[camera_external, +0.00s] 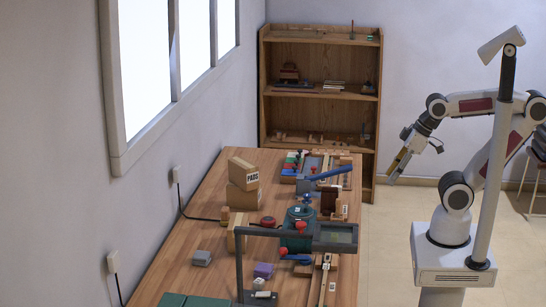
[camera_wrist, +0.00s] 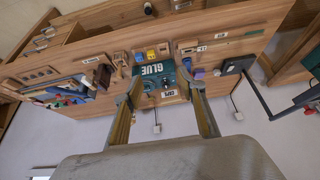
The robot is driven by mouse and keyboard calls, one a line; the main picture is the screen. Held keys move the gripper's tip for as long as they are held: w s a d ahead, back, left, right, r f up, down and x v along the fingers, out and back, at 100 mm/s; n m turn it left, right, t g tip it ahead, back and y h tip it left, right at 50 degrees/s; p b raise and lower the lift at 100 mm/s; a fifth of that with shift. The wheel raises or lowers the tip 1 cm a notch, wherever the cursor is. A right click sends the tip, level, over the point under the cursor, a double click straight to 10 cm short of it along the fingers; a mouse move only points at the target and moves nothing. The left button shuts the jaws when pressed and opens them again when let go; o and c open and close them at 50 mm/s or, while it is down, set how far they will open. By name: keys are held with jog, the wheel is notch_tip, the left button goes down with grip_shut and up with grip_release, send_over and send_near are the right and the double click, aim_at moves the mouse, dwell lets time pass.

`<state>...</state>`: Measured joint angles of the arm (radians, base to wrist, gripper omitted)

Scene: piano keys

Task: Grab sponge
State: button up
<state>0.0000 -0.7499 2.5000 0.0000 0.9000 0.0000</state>
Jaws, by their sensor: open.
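No object is clearly a sponge. A small purple block (camera_external: 263,270) and a small grey block (camera_external: 201,258) lie on the wooden table's near half; I cannot tell if either is the sponge. My gripper (camera_external: 397,164) is open and empty in the air, right of the table and well away from both blocks. In the wrist view both fingers of my gripper (camera_wrist: 163,92) stand apart with nothing between them; the table lies beyond, seen upside down. A small purple thing (camera_wrist: 199,73) shows there near the table's edge.
Cardboard boxes (camera_external: 243,182) stand on the wooden table (camera_external: 205,225). A green canister (camera_external: 297,227), a dark raised frame (camera_external: 285,234) and blue-handled tools (camera_external: 330,173) crowd its right side. A wooden shelf (camera_external: 320,60) stands behind.

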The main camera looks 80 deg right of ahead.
jog(key=shift+w, duration=0.1)
dwell(0.3)
jog(key=w+d+r+t+h, duration=0.1)
jog(key=w+d+r, duration=0.15)
jog(key=w, duration=0.65)
jog(key=w+d+r+t+h, duration=0.1)
jog(key=w+d+r, duration=0.15)
jog(key=w, duration=0.65)
jog(key=t+y, duration=0.3)
jog(key=t, duration=0.3)
send_over(225, 216)
jog(key=s+d, duration=0.2)
notch_tip(225, 216, down, 22)
jog(key=shift+s+d+r+n, duration=0.1)
jog(key=shift+s+d+n, duration=0.1)
jog(key=shift+n, duration=0.1)
jog(key=shift+f, duration=1.75)
